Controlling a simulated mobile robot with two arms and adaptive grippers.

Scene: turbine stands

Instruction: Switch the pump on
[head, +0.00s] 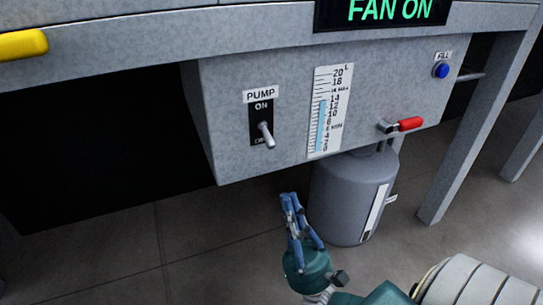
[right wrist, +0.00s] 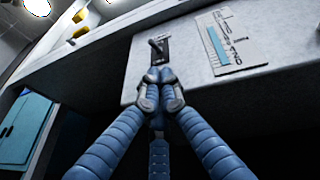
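The pump switch (head: 265,130) is a black plate on the grey panel under a "PUMP" label, with "ON" at the top. Its metal lever (head: 267,135) points down toward the lower mark, which the lever partly hides. My right gripper (head: 289,198) is below the panel's lower edge in the head view, apart from the switch, with its blue fingers pointing up. In the right wrist view the fingertips (right wrist: 158,76) are together and empty, and the switch (right wrist: 159,48) shows just beyond them. My left gripper is not in view.
Right of the switch are a level gauge (head: 329,110) with a blue column, a red-handled valve (head: 409,124) and a blue "FILL" button (head: 441,70). A grey tank (head: 345,205) stands below the panel. A display (head: 385,12) reads "FAN ON". A yellow part (head: 22,44) is at upper left.

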